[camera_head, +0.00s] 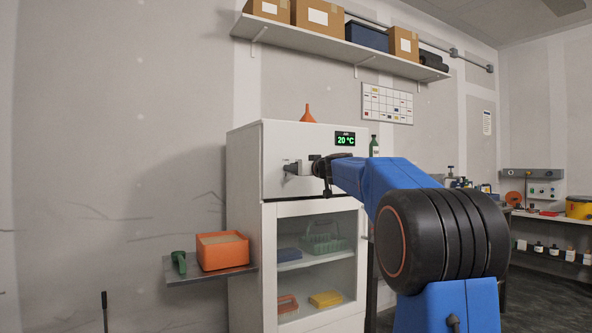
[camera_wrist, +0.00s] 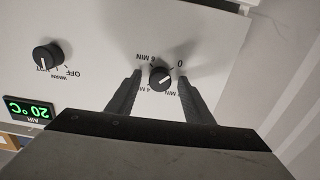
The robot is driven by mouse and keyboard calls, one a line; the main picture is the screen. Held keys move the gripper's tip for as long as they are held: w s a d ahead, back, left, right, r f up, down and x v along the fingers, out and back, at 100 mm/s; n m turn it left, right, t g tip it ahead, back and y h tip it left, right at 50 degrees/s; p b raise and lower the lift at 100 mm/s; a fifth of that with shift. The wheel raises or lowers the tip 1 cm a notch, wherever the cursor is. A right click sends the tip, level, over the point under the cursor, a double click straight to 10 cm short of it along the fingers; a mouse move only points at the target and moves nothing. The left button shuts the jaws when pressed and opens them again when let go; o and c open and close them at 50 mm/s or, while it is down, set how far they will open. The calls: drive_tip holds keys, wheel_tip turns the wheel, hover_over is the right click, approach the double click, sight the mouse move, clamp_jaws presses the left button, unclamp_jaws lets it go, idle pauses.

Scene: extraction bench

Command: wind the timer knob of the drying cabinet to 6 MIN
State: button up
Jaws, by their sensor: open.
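The drying cabinet (camera_head: 245,185) is white, with a control panel above a glass door. In the wrist view its black timer knob (camera_wrist: 160,77) sits on the panel (camera_wrist: 110,40) among the printed marks 0, 2 MIN, 4 MIN and 6 MIN, seen upside down. A pale pointer line shows on the knob; I cannot tell for sure which mark it points at. My gripper (camera_wrist: 160,75) is open, one finger on each side of the knob, with a visible gap on both sides. In the head view my gripper (camera_head: 303,168) is at the panel and the timer knob cannot be made out.
A second black knob (camera_wrist: 47,57), marked OFF, WARM and HOT, sits beside the timer knob. A green display (camera_head: 345,138) reads 20 °C. A side shelf (camera_head: 190,277) holds an orange box (camera_head: 222,257).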

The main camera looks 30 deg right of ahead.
drive_tip(key=shift+c, duration=0.4)
drive_tip(key=c, duration=1)
drive_tip(key=shift+o, duration=0.2)
drive_tip(key=m, duration=3.2)
drive_tip(key=shift+f, duration=0.1)
drive_tip(key=o, duration=1)
